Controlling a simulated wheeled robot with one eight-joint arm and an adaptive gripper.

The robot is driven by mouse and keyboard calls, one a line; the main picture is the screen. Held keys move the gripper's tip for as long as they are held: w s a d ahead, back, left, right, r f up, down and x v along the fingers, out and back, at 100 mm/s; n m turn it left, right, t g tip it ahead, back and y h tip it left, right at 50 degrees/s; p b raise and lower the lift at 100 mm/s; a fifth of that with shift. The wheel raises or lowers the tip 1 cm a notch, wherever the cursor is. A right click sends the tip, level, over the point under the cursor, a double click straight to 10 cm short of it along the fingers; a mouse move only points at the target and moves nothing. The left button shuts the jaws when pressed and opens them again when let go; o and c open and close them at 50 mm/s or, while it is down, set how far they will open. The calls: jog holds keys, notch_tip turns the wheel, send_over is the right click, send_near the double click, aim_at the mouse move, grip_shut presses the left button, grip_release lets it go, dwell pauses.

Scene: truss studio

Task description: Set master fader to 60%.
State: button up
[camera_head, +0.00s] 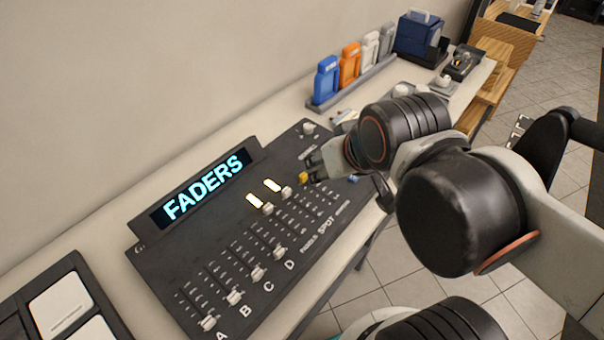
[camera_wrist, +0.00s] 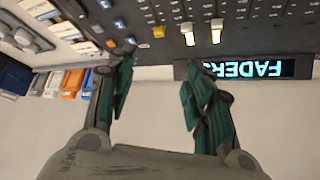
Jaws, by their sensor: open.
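A black fader console (camera_head: 160,265) lies on the table, with a lit FADERS display (camera_head: 203,188). A yellow fader cap (camera_head: 303,177) sits toward the upper end of its track, past two pale caps (camera_head: 267,208) beside lit strips. It appears to be the master; its small label is hard to read. My gripper (camera_head: 314,168) is open beside and above the yellow cap, apparently apart from it. In the wrist view, the yellow cap (camera_wrist: 159,31) shows beyond the gap between my open fingers (camera_wrist: 163,72), with nothing between them.
Several pale fader caps, including cap A (camera_head: 208,323), sit at the tracks' lower ends. A blue knob (camera_head: 352,179) lies right of the gripper. A button panel (camera_head: 62,303) is at lower left.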

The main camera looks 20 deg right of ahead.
jog(key=shift+c, duration=1)
jog(key=n+g+p, duration=0.3)
jog(key=n+g, duration=0.3)
jog(key=g, duration=0.1)
send_over(303, 175)
notch_tip(303, 175, down, 4)
notch_tip(303, 175, down, 14)
jog(key=b, duration=0.4)
jog(key=shift+w+r, duration=0.1)
jog(key=shift+d, duration=0.1)
grip_shut()
